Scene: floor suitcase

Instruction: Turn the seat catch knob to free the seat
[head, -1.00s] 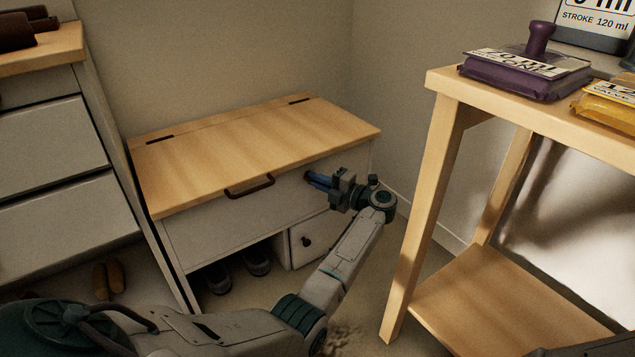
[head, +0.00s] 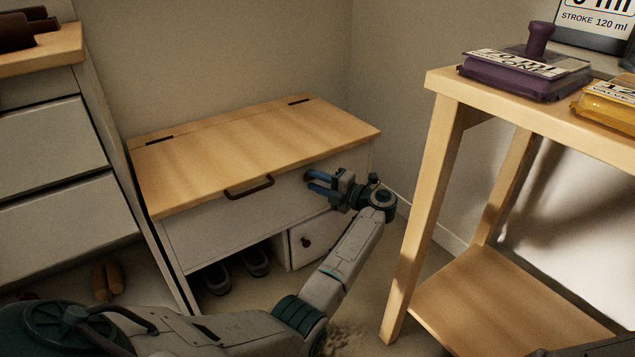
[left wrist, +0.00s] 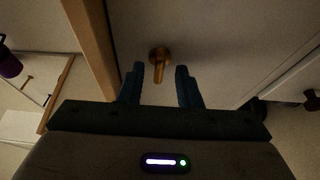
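The seat catch knob (left wrist: 160,58) is brass-coloured, with a round base and a short bar pointing down in the left wrist view. It is on the pale front panel of the bench, under the wooden seat (head: 250,150), which lies flat and closed. My left gripper (head: 317,182) is at the front panel's right side. In the left wrist view its two blue fingers (left wrist: 160,84) are apart, with the bar's end between their tips and a gap on each side. In the head view the fingers largely hide the knob. My right gripper is not in view.
The seat has a dark handle (head: 250,187) at its front edge. Below are a small door with a dark knob (head: 306,241) and shoes (head: 257,262) in an open bay. A wooden table (head: 418,200) stands close right, a drawer unit (head: 55,140) left.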

